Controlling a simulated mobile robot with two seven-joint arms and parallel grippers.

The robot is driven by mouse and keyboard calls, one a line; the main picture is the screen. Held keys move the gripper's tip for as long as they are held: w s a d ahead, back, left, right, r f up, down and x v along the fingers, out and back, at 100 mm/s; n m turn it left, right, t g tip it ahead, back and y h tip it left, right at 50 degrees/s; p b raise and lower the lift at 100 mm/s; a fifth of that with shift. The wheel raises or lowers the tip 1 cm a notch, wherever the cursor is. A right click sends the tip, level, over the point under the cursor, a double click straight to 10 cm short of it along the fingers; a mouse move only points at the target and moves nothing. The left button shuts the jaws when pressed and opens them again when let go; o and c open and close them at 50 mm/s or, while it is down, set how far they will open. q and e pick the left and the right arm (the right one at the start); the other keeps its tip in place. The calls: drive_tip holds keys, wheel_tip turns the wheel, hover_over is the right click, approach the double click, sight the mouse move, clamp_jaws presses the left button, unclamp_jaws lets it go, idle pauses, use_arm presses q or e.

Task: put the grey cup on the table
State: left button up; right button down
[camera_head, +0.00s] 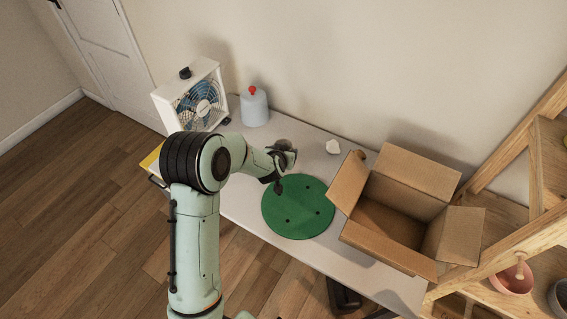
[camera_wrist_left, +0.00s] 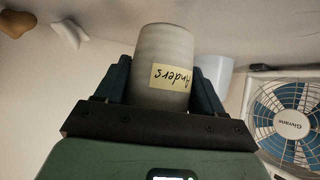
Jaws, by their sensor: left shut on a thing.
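The grey cup (camera_wrist_left: 165,45) is a pale grey cylinder with a yellow label reading "Anders", which appears upside down in the left wrist view. My left gripper (camera_wrist_left: 161,85) is shut on the cup, with a dark finger on each side. In the head view my left gripper (camera_head: 281,167) is over the back part of the table (camera_head: 240,197), by the rear edge of a round green mat (camera_head: 299,207). The cup is small and partly hidden there. I cannot tell whether it touches the table. My right gripper is not in view.
An open cardboard box (camera_head: 395,243) takes up the table's right part. A white lump (camera_head: 333,147) lies near the back edge. A bottle with a red top (camera_head: 254,108) and a box fan (camera_head: 199,97) stand at the back left. The green mat is empty.

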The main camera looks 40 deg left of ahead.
use_arm(q)
drive_tip(key=shift+f+b, duration=0.3)
drive_tip(key=shift+f, duration=1.75)
drive_tip(key=shift+f, duration=0.2)
drive_tip(key=o, duration=1.2)
drive_tip(key=shift+s, duration=0.1)
